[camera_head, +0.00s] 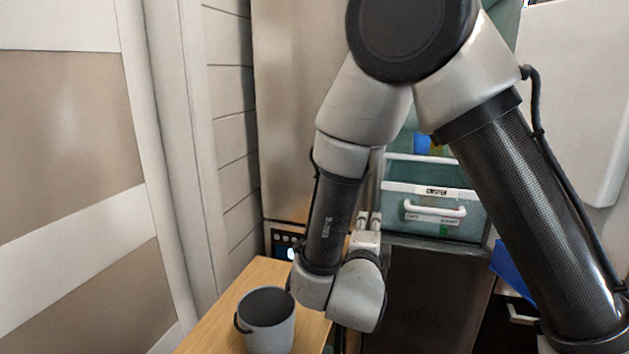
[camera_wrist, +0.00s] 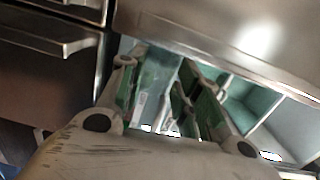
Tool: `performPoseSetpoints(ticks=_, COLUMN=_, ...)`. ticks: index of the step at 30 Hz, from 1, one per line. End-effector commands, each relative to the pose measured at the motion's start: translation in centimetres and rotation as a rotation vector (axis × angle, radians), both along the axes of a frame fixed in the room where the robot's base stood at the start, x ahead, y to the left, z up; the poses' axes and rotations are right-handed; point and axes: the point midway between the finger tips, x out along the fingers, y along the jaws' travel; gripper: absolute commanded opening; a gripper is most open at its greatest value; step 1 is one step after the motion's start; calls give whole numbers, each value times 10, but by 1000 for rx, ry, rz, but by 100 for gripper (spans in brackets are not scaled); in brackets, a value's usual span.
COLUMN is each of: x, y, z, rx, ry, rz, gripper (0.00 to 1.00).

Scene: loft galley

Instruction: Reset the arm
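My gripper (camera_head: 368,219) is partly hidden behind my wrist in the head view, in front of a teal drawer unit (camera_head: 471,218) with a white handle. In the wrist view my gripper (camera_wrist: 157,66) shows two fingers with green pads, set apart with a gap between them. I see no held object in the gap. My arm is bent, its elbow high at the top of the head view and its wrist low beside the wooden counter.
A grey-white bucket (camera_head: 268,328) stands on the wooden counter (camera_head: 218,330), close to the left of my wrist. A tall metallic cabinet (camera_head: 290,120) stands behind. A panelled wall (camera_head: 70,130) is at left. A blue object (camera_head: 512,268) is at right, partly behind my arm.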

Motion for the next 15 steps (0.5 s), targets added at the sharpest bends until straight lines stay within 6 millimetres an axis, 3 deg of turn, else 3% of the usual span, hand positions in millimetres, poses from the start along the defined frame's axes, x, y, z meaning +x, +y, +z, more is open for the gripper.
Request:
performPoseSetpoints(ticks=8, x=35, y=-8, z=9, rx=-8, ry=210, rz=137, gripper=33)
performPoseSetpoints(ticks=12, x=46, y=-16, z=26, rx=-75, ry=343, rz=296, gripper=33)
performPoseSetpoints(ticks=15, x=42, y=-26, z=44, rx=-170, ry=427, rz=437, gripper=33)
